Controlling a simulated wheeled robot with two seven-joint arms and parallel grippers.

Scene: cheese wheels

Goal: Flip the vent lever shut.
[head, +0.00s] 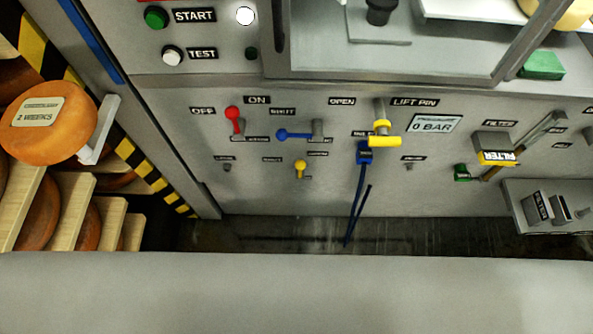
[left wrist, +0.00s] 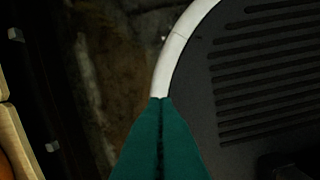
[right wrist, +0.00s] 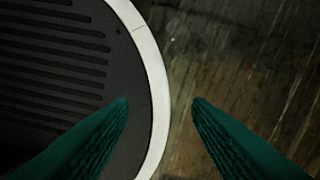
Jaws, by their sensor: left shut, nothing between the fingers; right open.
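Several small levers sit on the grey machine front in the head view; their lower labels are too small to read, so I cannot tell for sure which is the vent lever. A blue lever (head: 293,134) lies level, its knob to the left, under a label that seems to read SHUT (head: 283,112). An OPEN label (head: 341,101) is up to its right. A red lever (head: 233,118) stands nearly upright by OFF and ON labels. My left gripper (left wrist: 161,100) is shut and empty, and my right gripper (right wrist: 160,102) is open and empty. Both point at the floor, outside the head view.
A yellow handle (head: 383,141) and a blue tag (head: 364,153) with a hanging cord are right of the levers. A small yellow knob (head: 300,168) is below. A filter shelf (head: 519,203) juts out at right. Cheese racks (head: 58,212) stand at left.

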